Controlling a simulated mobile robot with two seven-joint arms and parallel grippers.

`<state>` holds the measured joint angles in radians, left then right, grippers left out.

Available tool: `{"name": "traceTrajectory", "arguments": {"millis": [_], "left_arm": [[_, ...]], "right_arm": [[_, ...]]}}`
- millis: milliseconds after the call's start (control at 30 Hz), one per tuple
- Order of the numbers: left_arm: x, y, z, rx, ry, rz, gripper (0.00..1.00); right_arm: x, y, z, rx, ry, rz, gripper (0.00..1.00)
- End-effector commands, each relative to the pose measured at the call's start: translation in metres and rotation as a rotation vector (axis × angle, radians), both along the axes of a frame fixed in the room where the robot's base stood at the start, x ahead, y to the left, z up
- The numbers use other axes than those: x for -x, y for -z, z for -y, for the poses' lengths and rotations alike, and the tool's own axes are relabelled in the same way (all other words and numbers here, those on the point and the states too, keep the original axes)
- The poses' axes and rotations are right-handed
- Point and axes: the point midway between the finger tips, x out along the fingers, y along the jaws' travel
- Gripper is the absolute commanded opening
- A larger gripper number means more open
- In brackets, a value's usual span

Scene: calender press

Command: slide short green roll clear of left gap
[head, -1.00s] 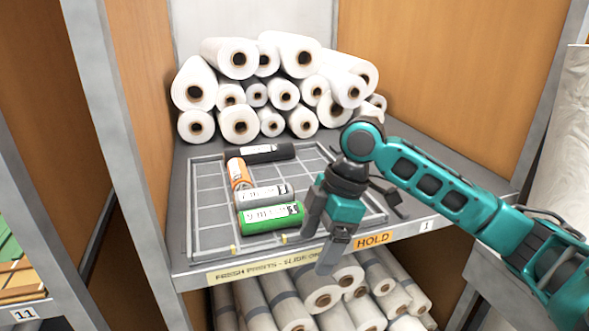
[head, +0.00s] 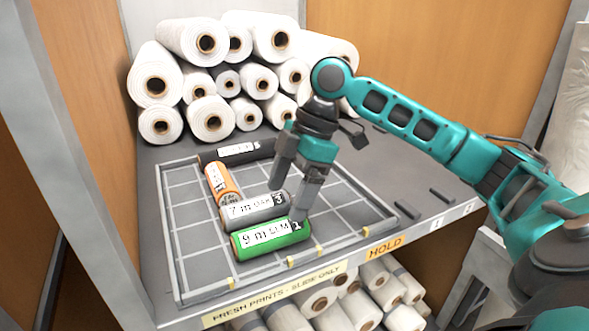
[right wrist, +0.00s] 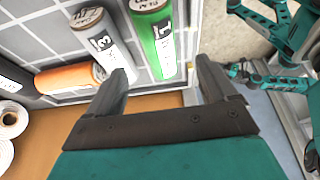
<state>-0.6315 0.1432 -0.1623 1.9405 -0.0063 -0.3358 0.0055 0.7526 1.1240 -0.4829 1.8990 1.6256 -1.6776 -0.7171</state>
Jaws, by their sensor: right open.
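The short green roll (head: 270,240), labelled "9 m ELM", lies in the front of a low-railed grid tray (head: 172,262). It lies behind the left gap, an opening in the front rail between yellow marks (head: 231,283) and (head: 290,262). A grey roll (head: 240,211) lies directly behind it. My right gripper (head: 288,198) is open and empty at the right ends of the grey and green rolls; contact cannot be told. In the right wrist view the green roll (right wrist: 152,40) and the grey roll (right wrist: 108,42) show beyond the fingers (right wrist: 158,82). My left gripper is not seen.
An orange roll (head: 220,182) and a black roll (head: 236,152) lie farther back in the tray. White rolls (head: 192,84) are stacked behind. The tray's right half (head: 345,205) is clear. The shelf's front edge carries a HOLD label (head: 385,247).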

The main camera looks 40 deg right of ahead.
Motion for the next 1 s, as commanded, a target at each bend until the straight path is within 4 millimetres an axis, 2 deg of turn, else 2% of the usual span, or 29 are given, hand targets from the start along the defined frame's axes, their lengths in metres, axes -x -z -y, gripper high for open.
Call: {"name": "traceTrajectory", "arguments": {"millis": [33,200,400,600,833,1000], "left_arm": [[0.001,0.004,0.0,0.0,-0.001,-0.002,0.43],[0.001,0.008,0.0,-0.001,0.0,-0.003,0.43],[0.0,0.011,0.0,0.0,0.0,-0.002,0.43],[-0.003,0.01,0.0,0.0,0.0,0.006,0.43],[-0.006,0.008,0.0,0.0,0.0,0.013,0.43],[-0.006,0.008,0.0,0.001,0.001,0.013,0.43]], "right_arm": [[0.0,0.013,-0.005,-0.001,-0.003,-0.005,0.85],[-0.003,0.042,-0.017,-0.001,-0.003,-0.004,0.85],[-0.006,0.065,-0.026,0.0,-0.002,-0.001,0.85],[-0.007,0.073,-0.03,0.0,-0.001,-0.001,0.85],[-0.007,0.073,-0.03,0.0,-0.001,-0.001,0.85],[-0.007,0.073,-0.03,0.0,-0.001,0.0,0.71]]}}
